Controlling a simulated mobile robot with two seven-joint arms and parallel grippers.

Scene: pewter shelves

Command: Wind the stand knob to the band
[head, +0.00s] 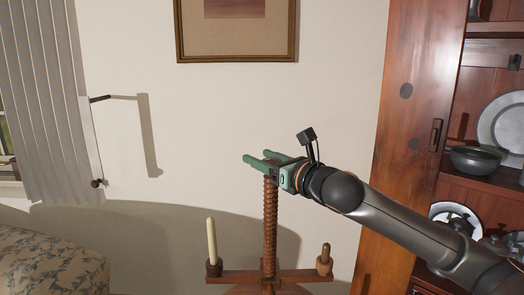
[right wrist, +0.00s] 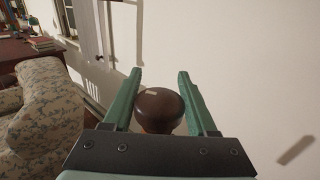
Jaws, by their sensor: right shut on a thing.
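The stand has an upright threaded wooden post (head: 270,225) with a crossbar (head: 240,276) low on it. My right gripper (head: 258,157), with green fingers, is at the top of the post and reaches in from the right. In the right wrist view, a dark brown round knob (right wrist: 158,104) sits between the two fingers (right wrist: 160,73), and the gripper is shut on it. In the head view the gripper hides the knob. I cannot make out a band on the post. My left gripper is not in view.
A pale candle (head: 211,241) stands on the crossbar's left end, and a short candle holder (head: 324,260) on its right end. A wooden cabinet (head: 400,130) with pewter dishes is at right. A floral armchair (head: 50,265) is at lower left.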

